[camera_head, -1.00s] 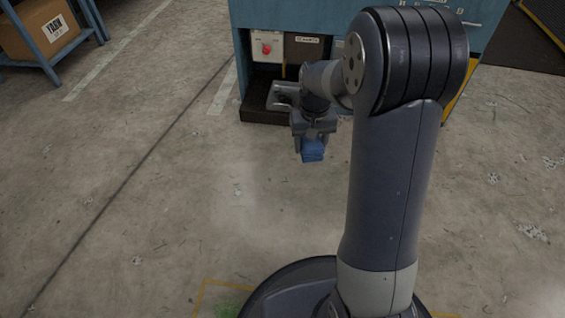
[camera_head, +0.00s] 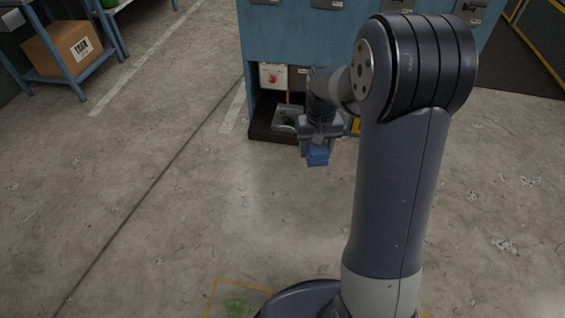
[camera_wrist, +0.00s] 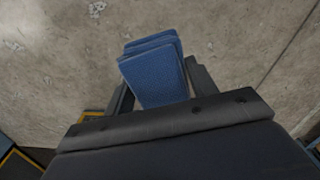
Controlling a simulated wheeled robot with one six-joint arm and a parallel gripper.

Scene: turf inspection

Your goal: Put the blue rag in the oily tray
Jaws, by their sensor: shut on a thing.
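The blue rag (camera_head: 318,156) is folded and hangs below my gripper (camera_head: 318,147) in the head view. In the wrist view the rag (camera_wrist: 155,72) sits between the two fingers of my gripper (camera_wrist: 160,85), which is shut on it. Bare floor shows beyond the rag there. My gripper is in front of the blue machine, held above the floor. No tray marked as oily can be told apart for certain; a dark low base (camera_head: 262,132) with a grey part (camera_head: 286,116) on it lies in the machine's lower opening, partly hidden by my arm.
The blue machine (camera_head: 262,30) stands at the back, with a white box bearing a red knob (camera_head: 272,78) in its opening. A blue shelf (camera_head: 75,78) with a cardboard box (camera_head: 62,48) is at the far left.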

